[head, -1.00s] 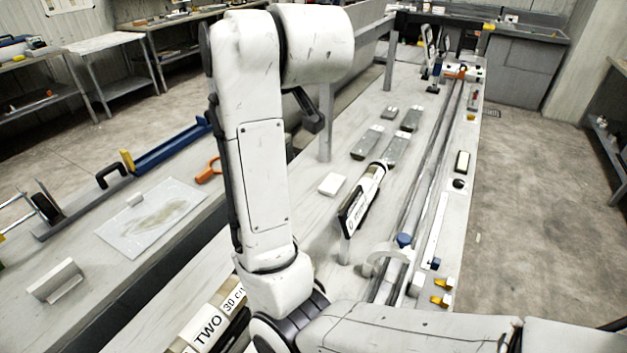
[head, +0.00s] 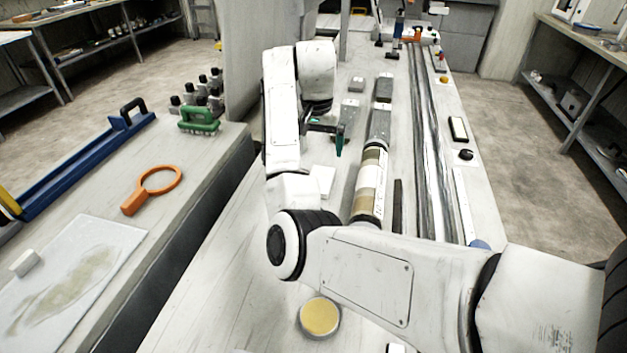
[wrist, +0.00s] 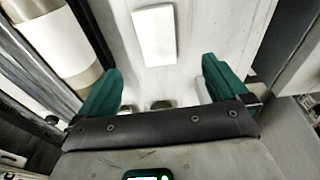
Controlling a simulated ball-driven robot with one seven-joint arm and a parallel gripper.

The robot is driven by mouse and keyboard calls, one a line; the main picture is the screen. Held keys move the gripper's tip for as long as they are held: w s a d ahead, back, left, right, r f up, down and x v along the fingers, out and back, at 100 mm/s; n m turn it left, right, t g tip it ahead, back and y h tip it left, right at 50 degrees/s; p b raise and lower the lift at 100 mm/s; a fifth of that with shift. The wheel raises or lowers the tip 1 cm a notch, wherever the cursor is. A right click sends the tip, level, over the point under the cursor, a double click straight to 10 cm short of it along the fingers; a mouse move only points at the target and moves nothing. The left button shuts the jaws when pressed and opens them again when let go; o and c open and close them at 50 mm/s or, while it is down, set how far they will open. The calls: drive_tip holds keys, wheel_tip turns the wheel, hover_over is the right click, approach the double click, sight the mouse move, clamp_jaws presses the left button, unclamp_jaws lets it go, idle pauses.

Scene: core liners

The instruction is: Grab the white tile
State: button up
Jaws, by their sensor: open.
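The white tile (head: 322,181) lies flat on the light bench, to the left of a cylindrical core (head: 369,185). My gripper (head: 325,136) is above the bench, a little beyond the tile in the head view. In the wrist view the tile (wrist: 154,35) shows as a white rectangle ahead of my gripper (wrist: 160,92), roughly centred between the two green fingers. The fingers are apart with nothing between them. My arm crosses the near part of the bench and stands close to the tile in the head view.
Grey blocks (head: 383,88) lie behind the core. Long metal rails (head: 425,130) run along the right. A yellow-topped round tin (head: 320,317) stands near the front.

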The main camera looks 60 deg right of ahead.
drive_tip(key=f, duration=0.2)
drive_tip(key=b, duration=0.1)
hover_over(320, 178)
drive_tip(key=a, duration=0.1)
wheel_tip(320, 178, down, 4)
drive_tip(key=shift+f, duration=0.1)
drive_tip(key=shift+d+f, duration=0.2)
drive_tip(key=shift+f, duration=1.15)
drive_tip(key=shift+d+f, duration=0.15)
drive_tip(key=shift+f, duration=1.15)
drive_tip(key=shift+s, duration=0.1)
drive_tip(key=shift+c, duration=0.2)
drive_tip(key=c, duration=1.2)
drive_tip(key=shift+c, duration=0.3)
drive_tip(key=shift+r, duration=0.15)
